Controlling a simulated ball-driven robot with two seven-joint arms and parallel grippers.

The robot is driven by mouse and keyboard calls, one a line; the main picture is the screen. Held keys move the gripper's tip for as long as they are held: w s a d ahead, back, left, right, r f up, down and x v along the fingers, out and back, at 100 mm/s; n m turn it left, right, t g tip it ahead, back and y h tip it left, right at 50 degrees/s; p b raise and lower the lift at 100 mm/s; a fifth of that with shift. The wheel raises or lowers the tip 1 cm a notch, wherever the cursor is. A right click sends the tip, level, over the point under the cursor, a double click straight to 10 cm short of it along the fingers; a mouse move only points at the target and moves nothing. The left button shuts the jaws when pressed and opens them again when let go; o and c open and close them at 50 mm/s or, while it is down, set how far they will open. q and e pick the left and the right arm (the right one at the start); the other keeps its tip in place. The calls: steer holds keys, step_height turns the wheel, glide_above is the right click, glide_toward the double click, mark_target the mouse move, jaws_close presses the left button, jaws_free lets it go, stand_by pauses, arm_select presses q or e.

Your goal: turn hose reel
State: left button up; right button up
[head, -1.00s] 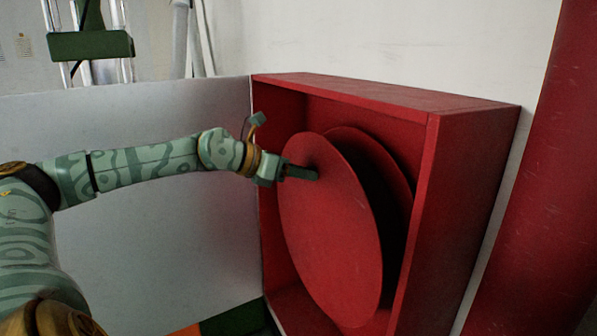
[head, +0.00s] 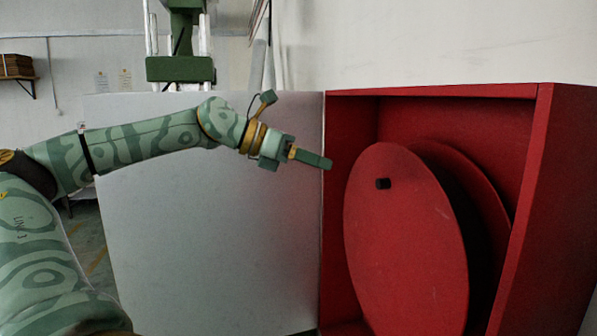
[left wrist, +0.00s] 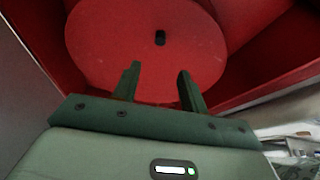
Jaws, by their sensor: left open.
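The red hose reel (head: 405,245) has a round front disc and stands inside an open red cabinet (head: 530,215). A short black knob (head: 382,184) sticks out of the disc's upper part. My left gripper (head: 328,163) is in front of the cabinet's left edge, to the left of the knob and apart from it. In the left wrist view, its two fingers (left wrist: 158,72) are spread with nothing between them. The knob (left wrist: 160,38) shows there beyond the fingertips, on the disc (left wrist: 105,45). My right gripper is in neither view.
A flat pale grey panel (head: 210,230), perhaps the cabinet door, stands to the left of the cabinet, behind my left arm. A green-and-white frame (head: 180,68) stands behind it. A shelf with brown boxes (head: 17,66) is on the far left wall. The space before the reel is clear.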

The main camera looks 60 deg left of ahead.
arm_select(q)
steer(key=shift+v, duration=1.55)
